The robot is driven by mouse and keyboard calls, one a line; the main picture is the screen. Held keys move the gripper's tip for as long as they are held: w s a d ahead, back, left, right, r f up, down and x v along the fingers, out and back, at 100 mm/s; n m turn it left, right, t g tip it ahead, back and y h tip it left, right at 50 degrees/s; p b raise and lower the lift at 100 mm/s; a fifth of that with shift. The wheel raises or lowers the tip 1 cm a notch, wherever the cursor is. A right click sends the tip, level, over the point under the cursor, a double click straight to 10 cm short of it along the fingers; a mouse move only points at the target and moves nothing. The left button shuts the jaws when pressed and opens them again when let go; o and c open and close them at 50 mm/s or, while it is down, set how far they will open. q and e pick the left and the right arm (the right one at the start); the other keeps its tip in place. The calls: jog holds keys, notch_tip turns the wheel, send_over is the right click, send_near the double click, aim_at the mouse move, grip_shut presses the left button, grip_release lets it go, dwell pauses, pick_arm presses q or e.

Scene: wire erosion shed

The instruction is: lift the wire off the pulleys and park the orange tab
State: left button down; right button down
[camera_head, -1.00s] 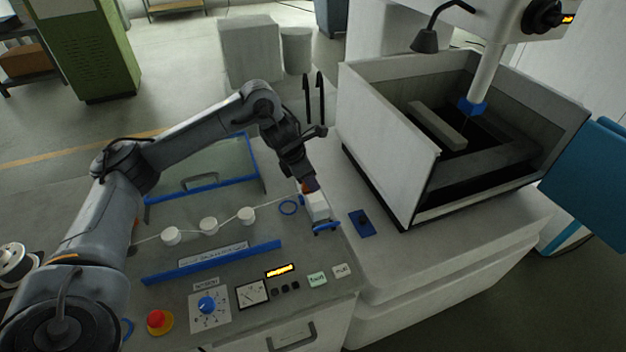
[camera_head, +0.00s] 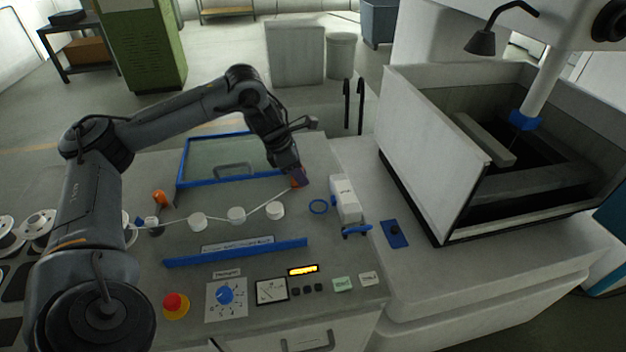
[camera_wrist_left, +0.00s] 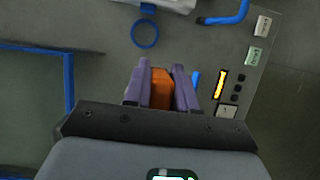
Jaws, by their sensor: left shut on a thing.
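My left gripper (camera_head: 299,178) is shut on the orange tab (camera_head: 296,184) above the grey bench, left of the white block. In the left wrist view, the orange tab (camera_wrist_left: 160,88) sits between its purple fingers. The thin wire (camera_head: 262,205) slants from the tab down left to the row of white pulleys. The right pulley (camera_head: 276,210) appears clear of it, while the middle pulley (camera_head: 236,215) and left pulley (camera_head: 197,220) lie along its line. I cannot tell whether the wire touches them. My right gripper is not in view.
A white block (camera_head: 345,201) with a blue lever stands right of the gripper, beside a blue ring (camera_head: 318,206). A blue-framed glass cover (camera_head: 220,183) lies behind. A blue rail (camera_head: 236,252) and controls are in front. A walled tank (camera_head: 432,147) stands right.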

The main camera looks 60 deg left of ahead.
pick_arm(q)
jog(key=s+a+b, duration=0.5)
jog(key=s, duration=0.2)
jog(key=shift+s+a, duration=0.25)
jog(key=shift+a, duration=0.05)
jog(key=s+a+b, duration=0.3)
jog(key=s+b, duration=0.1)
jog(key=s, duration=0.7)
jog(key=shift+a+b, duration=0.25)
jog(key=shift+b, duration=0.1)
jog(key=shift+s, duration=0.1)
